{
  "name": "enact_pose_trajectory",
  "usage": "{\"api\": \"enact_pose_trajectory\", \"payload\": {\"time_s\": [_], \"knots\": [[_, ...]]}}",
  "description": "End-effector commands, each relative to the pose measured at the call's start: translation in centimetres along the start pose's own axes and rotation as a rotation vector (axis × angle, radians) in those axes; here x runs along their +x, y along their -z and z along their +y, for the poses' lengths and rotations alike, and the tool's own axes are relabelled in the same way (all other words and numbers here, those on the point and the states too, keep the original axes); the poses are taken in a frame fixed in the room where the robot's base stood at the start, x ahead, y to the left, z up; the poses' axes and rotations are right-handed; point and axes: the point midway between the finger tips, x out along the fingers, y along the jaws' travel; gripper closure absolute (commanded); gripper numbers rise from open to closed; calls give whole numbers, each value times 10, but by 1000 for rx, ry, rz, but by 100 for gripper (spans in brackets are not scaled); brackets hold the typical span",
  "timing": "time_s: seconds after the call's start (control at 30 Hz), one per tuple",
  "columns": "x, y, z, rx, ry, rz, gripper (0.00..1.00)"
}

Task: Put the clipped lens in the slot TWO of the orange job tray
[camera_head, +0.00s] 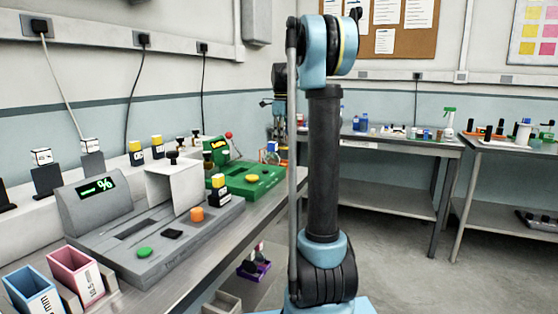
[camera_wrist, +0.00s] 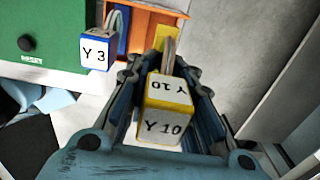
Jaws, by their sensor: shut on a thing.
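My gripper (camera_wrist: 166,78) is shut on a white block with yellow edges, marked Y 10 (camera_wrist: 163,127), with a grey loop at its far end. In the wrist view it is held between both fingers. The orange tray (camera_wrist: 175,16) shows partly beyond the fingertips, with a yellow patch on it. A blue-edged white block marked Y 3 (camera_wrist: 96,53) with a similar loop stands at the tray's left side. Slot numbers cannot be read. In the head view my gripper (camera_head: 268,103) is partly hidden behind my arm, above the bench's far end.
A green device (camera_wrist: 45,35) lies left of the tray, also on the bench in the head view (camera_head: 250,187). A grey device with a display (camera_head: 95,200) and pink (camera_head: 75,272) and blue (camera_head: 30,292) bins stand nearer. Far tables (camera_head: 385,140) hold bottles.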

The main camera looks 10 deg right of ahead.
Motion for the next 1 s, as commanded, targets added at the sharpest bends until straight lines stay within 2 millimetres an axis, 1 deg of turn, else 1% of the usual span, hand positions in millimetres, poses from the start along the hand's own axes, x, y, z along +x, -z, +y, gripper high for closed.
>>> {"api": "enact_pose_trajectory", "payload": {"time_s": [0.03,0.13,0.37,0.47,0.63,0.73,1.0], "knots": [[9,-2,1,-2,0,0,100],[23,-4,2,-5,0,0,100],[37,-6,4,-9,0,0,100],[48,-7,4,-10,0,0,100],[70,-7,5,-10,0,0,100],[75,-7,6,-11,0,0,100],[76,-7,5,-10,0,0,100]]}}
